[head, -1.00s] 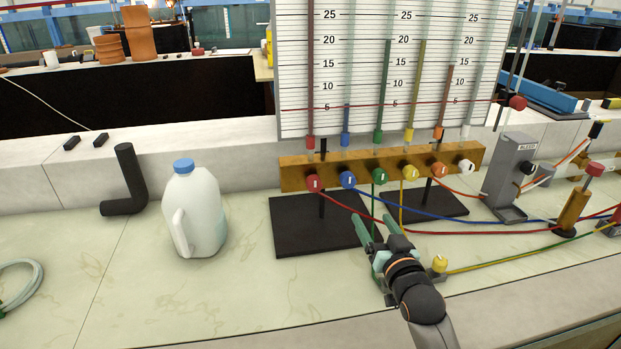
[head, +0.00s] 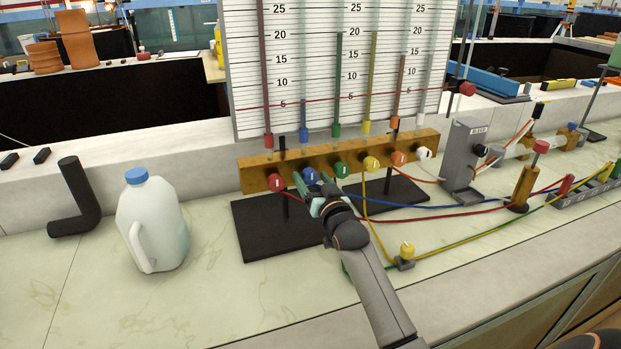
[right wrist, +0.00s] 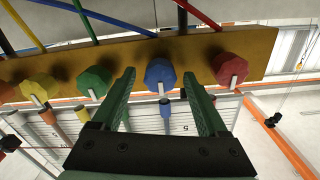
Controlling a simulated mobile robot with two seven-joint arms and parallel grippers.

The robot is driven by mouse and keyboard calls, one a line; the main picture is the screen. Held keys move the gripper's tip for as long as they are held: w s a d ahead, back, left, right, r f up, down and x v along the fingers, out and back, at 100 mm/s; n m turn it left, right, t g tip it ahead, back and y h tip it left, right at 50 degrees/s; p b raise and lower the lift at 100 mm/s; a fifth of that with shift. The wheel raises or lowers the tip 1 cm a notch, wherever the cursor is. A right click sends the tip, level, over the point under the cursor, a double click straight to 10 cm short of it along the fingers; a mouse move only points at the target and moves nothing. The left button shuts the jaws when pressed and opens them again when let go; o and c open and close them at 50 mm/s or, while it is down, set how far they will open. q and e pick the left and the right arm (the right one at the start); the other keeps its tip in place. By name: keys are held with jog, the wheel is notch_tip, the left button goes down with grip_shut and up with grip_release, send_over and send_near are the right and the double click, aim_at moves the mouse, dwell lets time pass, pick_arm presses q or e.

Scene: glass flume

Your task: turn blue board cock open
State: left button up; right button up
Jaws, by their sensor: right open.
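The blue board cock (head: 310,174) is a blue knob with a white mark, second from the left on the brass-coloured manifold bar (head: 256,178). In the right wrist view the blue cock (right wrist: 160,72) lies between my two green fingertips, with a gap on each side, and its white mark looks upright. My right gripper (head: 317,187) is open and empty, just in front of the blue cock; it also shows in the right wrist view (right wrist: 159,84). I cannot tell how far the fingertips reach around the knob. My left gripper is not in view.
The red cock (head: 277,182) and green cock (head: 341,170) flank the blue one closely. A scaled board (head: 312,70) with coloured tubes stands behind. A white jug (head: 150,225) stands left. Coloured hoses run right, past a yellow valve (head: 406,250).

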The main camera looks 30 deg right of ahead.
jog(key=shift+w+d, duration=0.15)
jog(key=shift+w, duration=0.55)
grip_shut()
